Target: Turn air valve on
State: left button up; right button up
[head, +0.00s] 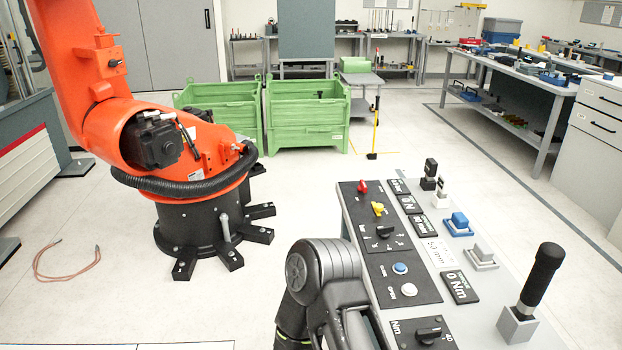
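The console panel (409,285) carries a small red knob (362,187) at its far left corner and a small yellow valve-like handle (378,209) just below it. A dark grey link of one of my arms (322,265) rises at the bottom centre, left of the panel, apart from both knobs. No gripper fingers show clearly.
The panel also has a black rotary switch (385,231), a blue button (400,268), a white button (409,290) and a black-handled lever (541,275). An orange robot arm (110,125) stands left. Green crates (306,112) stand behind. Floor between is mostly clear.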

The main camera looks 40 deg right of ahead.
aim_at(363, 188)
jog(key=i+j+z, duration=0.25)
jog(key=i, duration=0.25)
jog(key=i+j+z, duration=0.25)
jog(key=i, duration=0.2)
jog(key=i+z, duration=0.25)
jog(key=z, duration=0.15)
jog(key=i+z, duration=0.2)
jog(key=z, duration=0.25)
jog(key=i+j+z, duration=0.15)
jog(key=z, duration=0.25)
jog(key=i+j+z, duration=0.2)
jog(key=z, duration=0.25)
jog(key=i+j+z, duration=0.25)
jog(key=z, duration=0.15)
jog(key=i+j+z, duration=0.2)
jog(key=j+z, duration=0.15)
jog(key=i+j+z, duration=0.15)
jog(key=j+z, duration=0.6)
jog(key=i+j+z, duration=0.1)
jog(key=j+z, duration=0.25)
